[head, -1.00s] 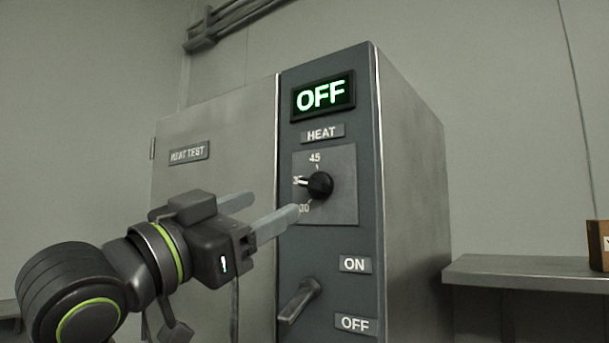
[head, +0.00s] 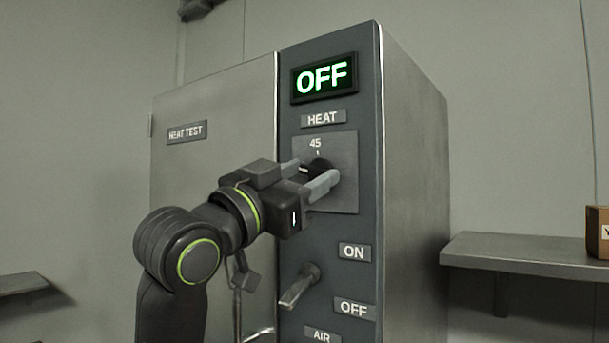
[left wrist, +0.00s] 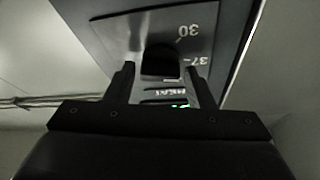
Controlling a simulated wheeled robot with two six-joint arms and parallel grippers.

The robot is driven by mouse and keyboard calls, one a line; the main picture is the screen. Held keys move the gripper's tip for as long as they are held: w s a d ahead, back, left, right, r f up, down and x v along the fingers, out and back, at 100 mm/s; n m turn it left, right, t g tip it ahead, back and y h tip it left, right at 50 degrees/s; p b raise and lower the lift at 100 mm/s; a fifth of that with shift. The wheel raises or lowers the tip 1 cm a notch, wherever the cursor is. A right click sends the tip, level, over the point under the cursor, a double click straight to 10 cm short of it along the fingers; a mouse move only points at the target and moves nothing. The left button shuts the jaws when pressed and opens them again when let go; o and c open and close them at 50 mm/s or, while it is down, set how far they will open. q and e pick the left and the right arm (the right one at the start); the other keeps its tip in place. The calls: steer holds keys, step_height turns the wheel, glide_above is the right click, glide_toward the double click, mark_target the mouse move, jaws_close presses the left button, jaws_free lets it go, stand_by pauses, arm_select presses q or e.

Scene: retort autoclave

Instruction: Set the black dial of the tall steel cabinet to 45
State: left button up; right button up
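The black dial (head: 320,165) sits on a grey plate under the HEAT label on the front of the tall steel cabinet (head: 415,170). The 45 mark shows above it; its pale pointer line appears to face left. My left gripper (head: 315,171) is at the dial, its two fingers apart with one on each side. In the left wrist view the dial (left wrist: 160,62) lies between and just beyond the fingertips, with gaps on both sides. The 30 and 37 marks show upside down there. The gripper hides the lower marks in the head view. My right gripper is not in view.
A green OFF display (head: 324,77) is above the dial. A lever switch (head: 300,286) sits below it beside the ON and OFF labels. The cabinet door (head: 210,110) is shut. A shelf (head: 530,255) with a cardboard box (head: 598,232) stands at the right.

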arm_select(q)
steer(key=c, duration=0.7)
steer(key=shift+m+g+b, duration=0.3)
steer(key=shift+m+b, duration=0.2)
steer(key=shift+m, duration=0.3)
steer(key=m+g, duration=0.1)
steer(key=m, duration=0.1)
steer(key=m+g+h+b, duration=0.1)
steer(key=m, duration=0.1)
steer(key=shift+w+a+h+b, duration=0.1)
steer(key=shift+a+h+b, duration=0.05)
steer(key=shift+h+b, duration=0.15)
steer(key=m+g, duration=0.2)
steer(key=m, duration=0.3)
steer(key=shift+r, duration=0.15)
steer(key=shift+r+m+g, duration=0.1)
steer(key=shift+m+g, duration=0.8)
steer(key=shift+m, duration=1.3)
steer(key=o, duration=1)
